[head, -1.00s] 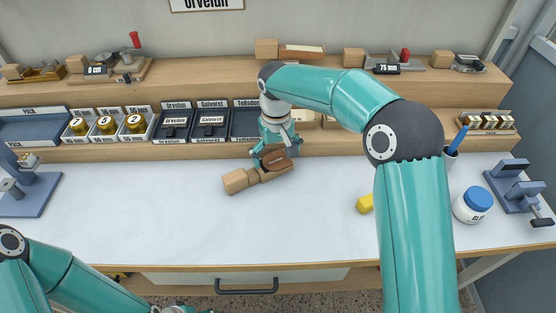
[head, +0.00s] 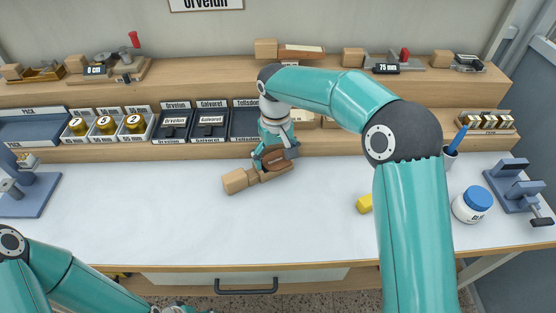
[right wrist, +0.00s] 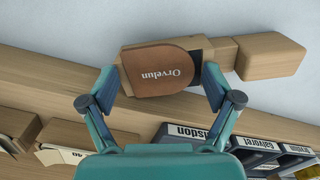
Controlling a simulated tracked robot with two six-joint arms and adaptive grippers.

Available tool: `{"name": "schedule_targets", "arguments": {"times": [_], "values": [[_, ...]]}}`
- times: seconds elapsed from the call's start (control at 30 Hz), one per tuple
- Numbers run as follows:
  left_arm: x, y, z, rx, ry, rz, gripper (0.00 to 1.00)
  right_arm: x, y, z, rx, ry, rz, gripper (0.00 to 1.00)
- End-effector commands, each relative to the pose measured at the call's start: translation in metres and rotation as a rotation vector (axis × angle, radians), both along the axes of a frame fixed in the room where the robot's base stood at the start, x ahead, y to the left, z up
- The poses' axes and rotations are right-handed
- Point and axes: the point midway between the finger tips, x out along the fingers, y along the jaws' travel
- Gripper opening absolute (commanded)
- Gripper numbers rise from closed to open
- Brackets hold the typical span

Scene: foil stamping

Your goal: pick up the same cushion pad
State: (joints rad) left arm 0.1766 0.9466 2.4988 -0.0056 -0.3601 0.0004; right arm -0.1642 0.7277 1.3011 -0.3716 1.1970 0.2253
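The cushion pad, a brown rounded piece marked "Orvelun" (right wrist: 165,72), lies flat over the wooden body (right wrist: 133,105) of a small block with a dark slot. The block's thick wooden handle (right wrist: 268,55) sticks out to the right in the right wrist view and to the lower left in the head view (head: 235,181). My right gripper (head: 274,159) is down at the pad. Its fingers (right wrist: 163,85) stand wide, one on each side of the pad, and look open. My left gripper (head: 180,309) is mostly cut off by the bottom edge.
Behind the pad is a wooden shelf (head: 180,151) with dark labelled trays (head: 209,124) and gold numbered rolls (head: 105,124). A yellow block (head: 365,203) and a blue-lidded jar (head: 473,204) stand to the right. The white tabletop (head: 130,215) in front is largely clear.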

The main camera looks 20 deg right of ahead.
Motion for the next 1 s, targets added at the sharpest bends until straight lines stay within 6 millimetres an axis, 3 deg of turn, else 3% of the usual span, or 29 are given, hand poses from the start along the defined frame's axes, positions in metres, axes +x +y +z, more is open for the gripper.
{"name": "schedule_targets", "arguments": {"times": [0.03, 0.13, 0.67, 0.87, 1.0], "values": [[0.0, 0.0, 0.0, 0.0, 0.0, 0.0, 0.64, 0.0, 0.0, 0.0, 0.0, 0.0, 0.0, 0.73], [0.0, 0.0, 0.0, 0.0, 0.0, 0.0, 0.64, 0.0, 0.0, 0.0, 0.0, 0.0, 0.0, 0.59], [0.0, 0.0, 0.001, 0.0, 0.0, 0.0, 0.64, -0.001, 0.0, 0.005, 0.0, 0.003, 0.001, 0.58], [0.0, 0.0, 0.001, 0.0, 0.0, 0.0, 0.64, 0.0, 0.0, 0.029, 0.001, -0.002, 0.0, 0.58], [0.0, 0.0, 0.004, 0.0, 0.0, 0.0, 0.64, 0.001, 0.0, 0.057, 0.0, -0.005, 0.0, 0.58]]}}
